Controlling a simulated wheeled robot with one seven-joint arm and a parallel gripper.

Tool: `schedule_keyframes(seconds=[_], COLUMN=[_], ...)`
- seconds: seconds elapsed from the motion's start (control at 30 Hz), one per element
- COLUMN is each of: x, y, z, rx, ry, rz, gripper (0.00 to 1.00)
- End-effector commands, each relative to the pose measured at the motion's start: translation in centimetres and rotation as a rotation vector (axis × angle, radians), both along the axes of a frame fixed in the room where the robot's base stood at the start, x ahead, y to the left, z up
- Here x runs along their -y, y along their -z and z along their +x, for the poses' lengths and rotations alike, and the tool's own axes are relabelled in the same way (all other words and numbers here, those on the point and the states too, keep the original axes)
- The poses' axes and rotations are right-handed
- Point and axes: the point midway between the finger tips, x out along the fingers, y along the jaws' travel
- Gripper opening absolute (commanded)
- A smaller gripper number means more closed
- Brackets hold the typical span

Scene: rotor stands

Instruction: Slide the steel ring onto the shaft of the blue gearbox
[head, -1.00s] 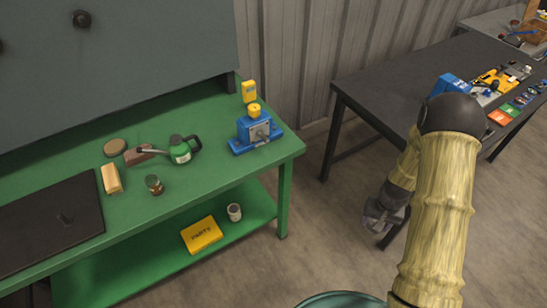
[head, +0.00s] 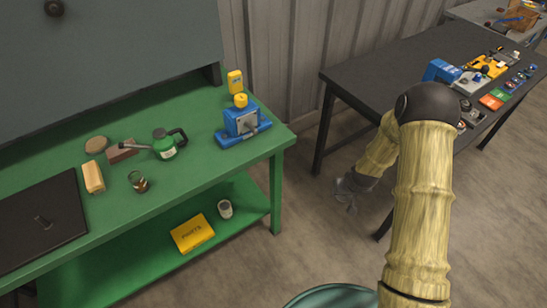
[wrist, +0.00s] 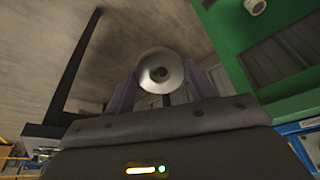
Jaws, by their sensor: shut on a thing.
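The blue gearbox (head: 233,137) stands on the green bench near its right end, with a yellow cap on top. Its short grey shaft (head: 251,126) sticks out of the front plate, bare. My gripper (head: 350,205) hangs over the floor in the gap between the two benches, to the right of and apart from the gearbox. In the wrist view my gripper (wrist: 160,85) is shut on the steel ring (wrist: 160,57), a bright disc with a dark central hole held between the fingers. The ring cannot be made out clearly in the head view.
A dark table (head: 370,78) with several parts stands at right. Floor between them is clear.

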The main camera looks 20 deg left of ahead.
Motion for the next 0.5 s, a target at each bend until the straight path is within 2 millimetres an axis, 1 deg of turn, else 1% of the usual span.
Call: schedule_keyframes(seconds=[0.03, 0.2, 0.37, 0.47, 0.5], x=[-1.4, -5.9, -10.6, -14.1, -15.7], y=[1.1, 1.1, 0.3, -0.7, -1.3], z=[0.8, 3.2, 4.8, 5.4, 5.6], rx=[0.063, 0.287, 0.504, 0.649, 0.710], ry=[-0.037, -0.153, -0.248, -0.311, -0.338], rz=[0.021, 0.111, 0.221, 0.310, 0.354], gripper=[0.34, 0.34, 0.34, 0.34, 0.34])
